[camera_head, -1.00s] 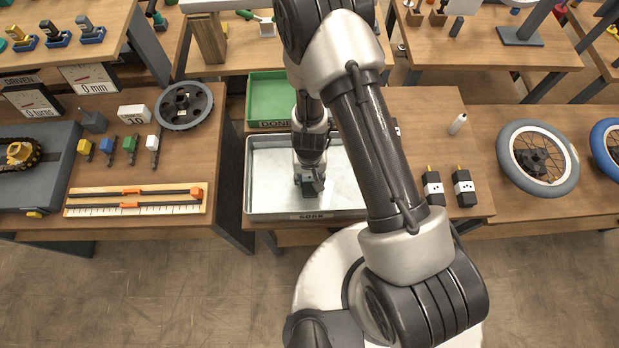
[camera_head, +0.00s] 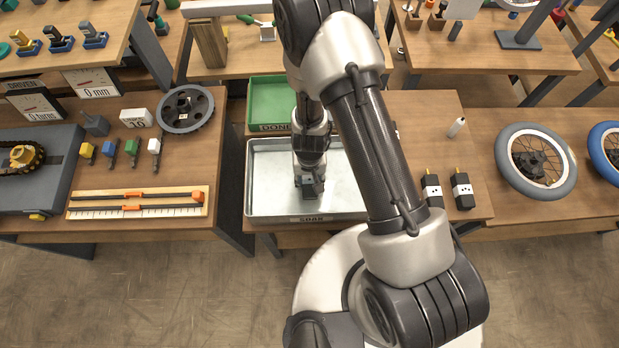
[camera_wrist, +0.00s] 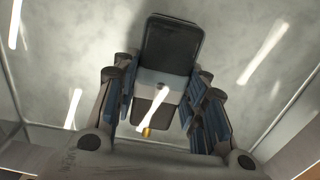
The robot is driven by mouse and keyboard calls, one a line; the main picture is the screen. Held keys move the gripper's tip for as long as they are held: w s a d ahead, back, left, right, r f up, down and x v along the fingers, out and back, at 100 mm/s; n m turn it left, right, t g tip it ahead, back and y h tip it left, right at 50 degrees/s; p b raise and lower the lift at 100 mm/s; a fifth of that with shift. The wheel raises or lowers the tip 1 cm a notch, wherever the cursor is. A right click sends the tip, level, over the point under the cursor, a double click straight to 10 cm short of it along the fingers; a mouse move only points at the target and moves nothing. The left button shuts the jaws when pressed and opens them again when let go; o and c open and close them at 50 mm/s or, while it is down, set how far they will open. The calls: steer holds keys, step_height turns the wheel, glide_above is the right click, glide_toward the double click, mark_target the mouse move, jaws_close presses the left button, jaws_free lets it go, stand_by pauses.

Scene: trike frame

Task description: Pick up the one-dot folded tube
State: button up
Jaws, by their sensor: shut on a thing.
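A black folded tube (camera_wrist: 172,45) with a pale band and a brass valve tip is between my fingers in the wrist view. My gripper (camera_wrist: 160,100) is shut on it, with the blue-grey finger pads on both sides. The arm and fingers mostly hide the held tube there. I cannot tell whether the tube touches the tray floor.
Two black folded tubes (camera_head: 433,190) (camera_head: 463,190) with white dotted bands stand right of the tray. A green DONE tray (camera_head: 268,100) lies behind. The left bench holds a slider gauge (camera_head: 137,203).

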mark_target(309, 179)
step_height(309, 179, up, 19)
steer(key=p, duration=1.8)
